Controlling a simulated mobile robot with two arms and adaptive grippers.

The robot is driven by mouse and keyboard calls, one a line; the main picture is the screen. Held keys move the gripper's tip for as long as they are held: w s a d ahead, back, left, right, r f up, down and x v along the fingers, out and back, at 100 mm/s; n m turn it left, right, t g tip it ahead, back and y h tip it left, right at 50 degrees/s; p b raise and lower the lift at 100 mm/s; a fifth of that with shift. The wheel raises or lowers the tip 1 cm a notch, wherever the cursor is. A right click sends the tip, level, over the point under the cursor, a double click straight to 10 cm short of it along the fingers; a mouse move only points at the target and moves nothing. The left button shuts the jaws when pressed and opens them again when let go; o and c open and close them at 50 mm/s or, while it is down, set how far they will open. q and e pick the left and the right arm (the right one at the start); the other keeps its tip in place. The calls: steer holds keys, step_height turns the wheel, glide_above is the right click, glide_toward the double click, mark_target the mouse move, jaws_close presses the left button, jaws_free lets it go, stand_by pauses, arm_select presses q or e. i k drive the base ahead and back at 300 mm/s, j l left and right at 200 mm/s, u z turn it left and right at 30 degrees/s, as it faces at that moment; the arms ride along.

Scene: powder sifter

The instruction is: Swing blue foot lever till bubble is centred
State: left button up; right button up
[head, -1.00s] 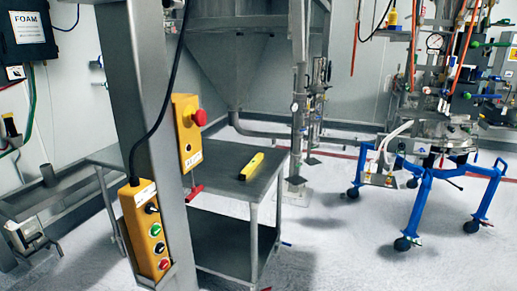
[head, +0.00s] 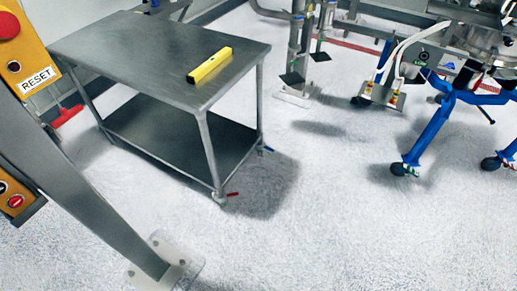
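A yellow spirit level (head: 210,65) lies on the top of a grey metal table (head: 130,45), near its right edge. Its bubble is too small to make out. A small blue lever (head: 267,149) shows at the foot of the table's right rear leg, close to the floor. A small red lever (head: 232,194) sticks out at the foot of the front leg. Neither of my grippers is in view.
A grey post with a base plate (head: 165,262) and a yellow box marked RESET (head: 25,55) stand at the left. A blue wheeled frame (head: 430,132) stands at the right. The floor (head: 330,220) before the table is clear.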

mark_target(263, 146)
steer(key=i+l, duration=0.1)
steer(key=i+l+u, duration=0.2)
steer(key=u, duration=0.3)
steer(key=i+l+u, duration=0.15)
steer(key=l+u, duration=0.35)
